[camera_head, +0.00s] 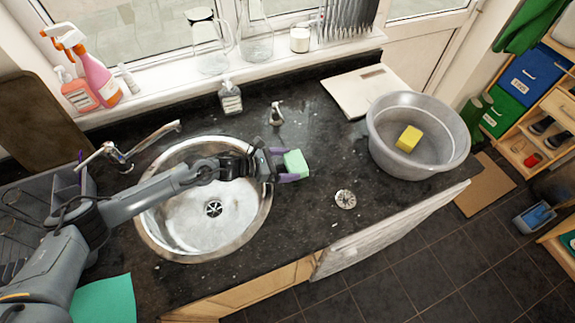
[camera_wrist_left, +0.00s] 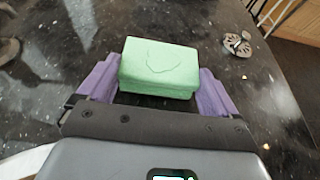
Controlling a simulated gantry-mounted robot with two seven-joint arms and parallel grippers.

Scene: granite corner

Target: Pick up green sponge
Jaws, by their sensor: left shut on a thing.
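The green sponge (camera_head: 296,164) is a pale green block in the head view, just right of the round sink. My left gripper (camera_head: 287,166) is shut on it, with a purple finger on either side. In the left wrist view the sponge (camera_wrist_left: 160,66) sits between the two purple fingertips (camera_wrist_left: 158,88). I cannot tell whether it touches the dark countertop or is held a little above it. My right gripper is not in view.
The steel sink (camera_head: 258,205) lies under my left arm. A grey tub (camera_head: 385,152) with a yellow sponge (camera_head: 408,138) stands at the right. A drain strainer (camera_head: 345,199) lies on the counter. A soap bottle (camera_head: 230,98) and a white board (camera_head: 350,92) are behind.

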